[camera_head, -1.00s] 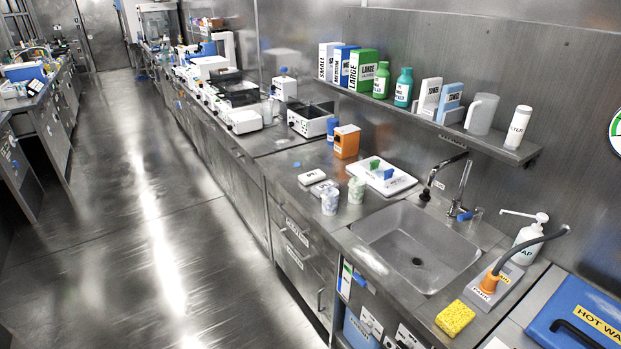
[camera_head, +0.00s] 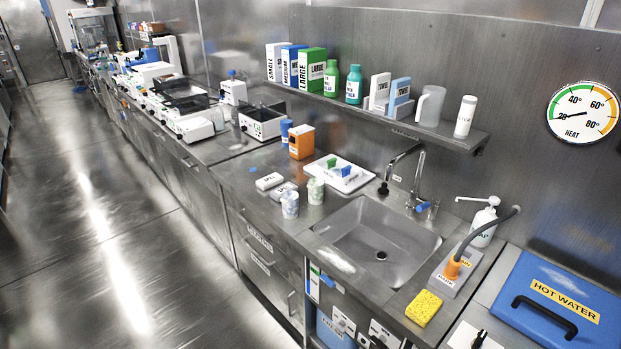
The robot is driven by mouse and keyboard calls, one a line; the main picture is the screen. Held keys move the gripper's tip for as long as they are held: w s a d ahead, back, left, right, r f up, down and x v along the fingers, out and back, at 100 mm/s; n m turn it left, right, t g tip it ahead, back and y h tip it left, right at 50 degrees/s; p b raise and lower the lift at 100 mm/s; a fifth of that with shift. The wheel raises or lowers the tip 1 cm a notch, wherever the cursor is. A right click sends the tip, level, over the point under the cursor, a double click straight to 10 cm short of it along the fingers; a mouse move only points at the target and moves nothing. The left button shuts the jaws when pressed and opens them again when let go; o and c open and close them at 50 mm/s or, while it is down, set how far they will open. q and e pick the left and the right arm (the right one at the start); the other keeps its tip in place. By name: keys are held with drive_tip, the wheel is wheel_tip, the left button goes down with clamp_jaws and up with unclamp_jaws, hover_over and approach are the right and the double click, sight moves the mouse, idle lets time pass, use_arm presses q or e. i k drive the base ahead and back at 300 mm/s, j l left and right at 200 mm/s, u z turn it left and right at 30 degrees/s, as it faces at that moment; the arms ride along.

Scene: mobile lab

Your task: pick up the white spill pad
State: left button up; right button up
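Two small white, flat, block-like items lie side by side on the steel counter left of the sink: a white one (camera_head: 269,181) at the back and a greyer one (camera_head: 285,190) nearer the cups. Both carry dark lettering too small to read, so I cannot tell which is the spill pad. Neither of my grippers is in view.
An orange box (camera_head: 301,142) and a white tray (camera_head: 350,178) are behind. The sink (camera_head: 378,240), yellow sponge (camera_head: 423,308) and blue hot water box (camera_head: 555,305) lie to the right. The floor (camera_head: 130,250) is clear.

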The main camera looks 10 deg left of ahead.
sight(270, 180)
drive_tip(key=i+j+z, duration=0.2)
drive_tip(key=j+z, duration=0.2)
drive_tip(key=j, duration=0.25)
drive_tip(key=i+j+z, duration=0.15)
drive_tip(key=j, duration=0.2)
drive_tip(key=i+j, duration=0.15)
drive_tip(key=j, duration=0.4)
drive_tip(key=i+j+z, duration=0.15)
drive_tip(key=j, duration=0.35)
drive_tip(key=i+j, duration=0.1)
drive_tip(key=j, duration=0.45)
drive_tip(key=i+j+z, duration=0.1)
drive_tip(key=j, duration=0.45)
